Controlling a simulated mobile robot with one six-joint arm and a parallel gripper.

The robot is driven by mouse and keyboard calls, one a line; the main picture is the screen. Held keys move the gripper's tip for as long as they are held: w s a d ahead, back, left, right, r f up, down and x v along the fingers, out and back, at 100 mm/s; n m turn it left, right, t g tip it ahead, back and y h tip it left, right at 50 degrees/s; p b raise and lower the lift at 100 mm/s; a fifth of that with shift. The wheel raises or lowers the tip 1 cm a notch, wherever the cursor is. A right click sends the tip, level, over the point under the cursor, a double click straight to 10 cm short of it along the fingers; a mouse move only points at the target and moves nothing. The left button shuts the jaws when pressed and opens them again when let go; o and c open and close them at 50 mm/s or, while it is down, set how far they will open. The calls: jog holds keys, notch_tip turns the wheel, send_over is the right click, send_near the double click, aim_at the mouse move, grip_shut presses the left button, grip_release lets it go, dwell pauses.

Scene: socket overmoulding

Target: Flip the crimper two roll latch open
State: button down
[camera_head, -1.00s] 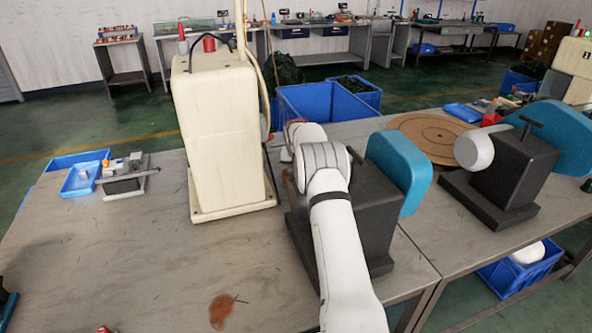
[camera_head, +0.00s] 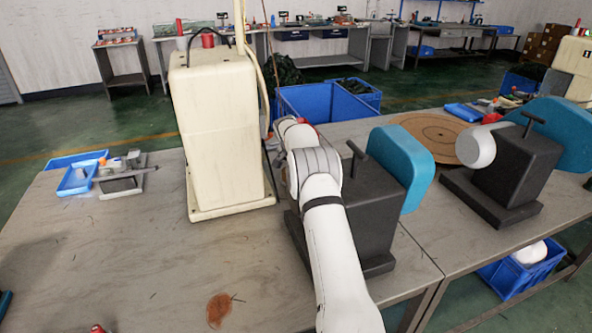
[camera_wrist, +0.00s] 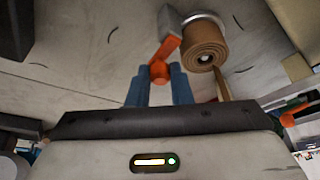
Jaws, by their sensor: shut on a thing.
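In the wrist view a grey latch arm (camera_wrist: 168,22) with an orange stem and knob (camera_wrist: 160,70) stands out beside a brown tape roll (camera_wrist: 206,47) on a pale, scratched surface. My gripper (camera_wrist: 159,78) has its two blue fingers on either side of the orange knob and is shut on it. The latch lies against or very close to the roll's left rim; I cannot tell whether they touch. In the head view my white arm reaches in beside the cream machine (camera_head: 222,130). The gripper, latch and roll are hidden there.
A dark block machine (camera_head: 375,215) with a blue panel (camera_head: 402,165) stands close to the right of my arm. A similar dark machine (camera_head: 505,175) stands farther right. Blue trays (camera_head: 75,181) lie at the left. The table's front left (camera_head: 110,260) is mostly clear.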

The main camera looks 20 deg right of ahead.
jog(key=c, duration=1.3)
grip_release()
jog(key=v, duration=0.7)
jog(key=shift+r+b, duration=0.3)
jog(key=shift+r, duration=0.1)
jog(key=shift+a, duration=0.15)
